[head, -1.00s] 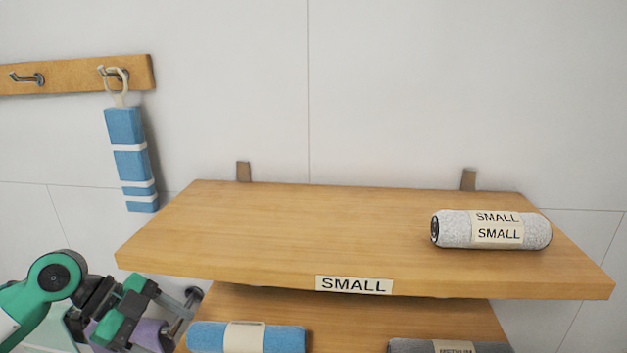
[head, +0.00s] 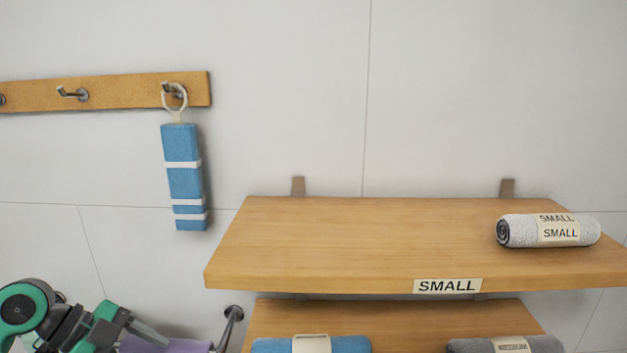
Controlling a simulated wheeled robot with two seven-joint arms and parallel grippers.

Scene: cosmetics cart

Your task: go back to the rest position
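My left gripper (head: 140,328) is low at the left of the head view, in front of the wall and left of the shelves. A purple cloth (head: 165,346) shows below and beside its fingers at the bottom edge. I cannot tell whether the fingers touch the cloth, or whether they are open or shut. My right gripper is not in view.
A wooden shelf (head: 370,240) labelled SMALL holds a grey rolled towel (head: 520,232) at its right. The lower shelf (head: 400,315) holds a blue roll (head: 350,345) and a dark grey roll (head: 545,345). A striped blue towel (head: 184,180) hangs from a wooden hook rail (head: 125,90). A metal bar (head: 232,320) juts from the wall.

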